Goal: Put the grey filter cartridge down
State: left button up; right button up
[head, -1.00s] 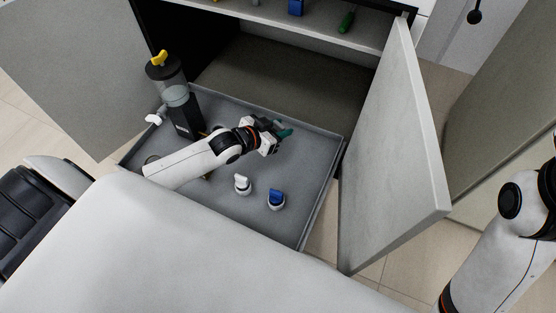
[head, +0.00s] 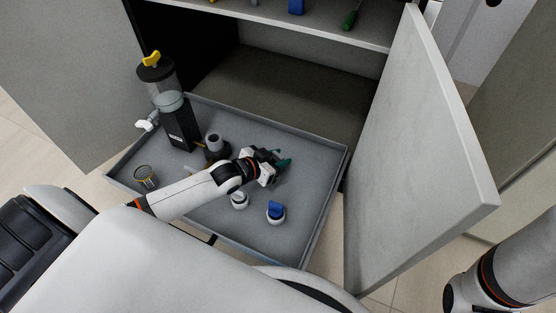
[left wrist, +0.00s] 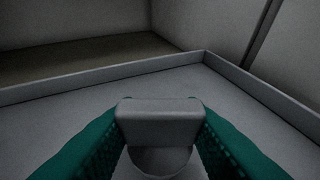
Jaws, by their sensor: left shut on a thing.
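My left gripper (head: 272,166) is over the right part of the grey tray (head: 312,232). Its teal fingers (left wrist: 160,118) are shut on the grey filter cartridge (left wrist: 158,122), which has a flat block-like grip above a round body. The cartridge is upright in the left wrist view, with the tray floor around it. I cannot tell whether its base touches the tray. In the head view the gripper hides most or all of it. My right arm shows at the right edge, but its gripper is out of view.
A white-topped cartridge (head: 240,201) and a blue-topped one (head: 276,212) stand close in front. Left are a dark fitting (head: 216,147), a wire basket (head: 146,177) and a tall dispenser (head: 178,125). An open cabinet door (head: 420,150) stands right. The tray's back right is clear.

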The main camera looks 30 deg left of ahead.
pick_arm(q)
jog(key=shift+f, duration=0.15)
jog(key=o, duration=1)
